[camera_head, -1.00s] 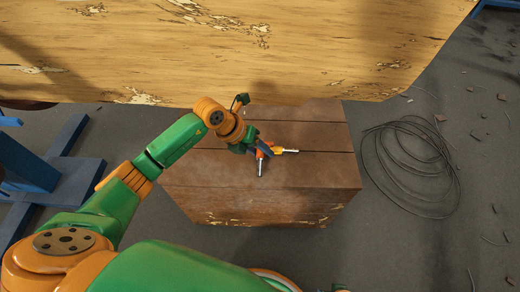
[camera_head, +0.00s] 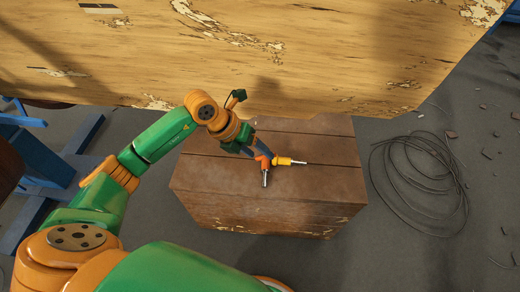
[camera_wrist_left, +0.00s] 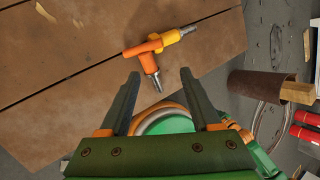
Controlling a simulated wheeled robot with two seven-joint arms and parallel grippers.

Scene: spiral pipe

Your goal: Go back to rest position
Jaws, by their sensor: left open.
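An orange tool-like piece with a silver end (camera_head: 264,164) and a yellow one with a silver tip (camera_head: 284,161) lie together on the wooden crate (camera_head: 240,205). In the left wrist view the orange piece (camera_wrist_left: 143,48) and the yellow piece (camera_wrist_left: 171,38) touch or overlap on the crate top. My left gripper (camera_head: 260,151) is just beside them in the head view and partly hides them. In the left wrist view its two fingers (camera_wrist_left: 159,74) are apart, with nothing held between them. My right gripper is not in view.
A large worn wooden board (camera_head: 330,60) hangs over the far side of the crate. A coil of cable (camera_head: 418,175) lies on the floor at right. Blue framework (camera_head: 45,165) stands at left. The left wrist view shows a brown cylinder (camera_wrist_left: 262,86) and red objects (camera_wrist_left: 305,133).

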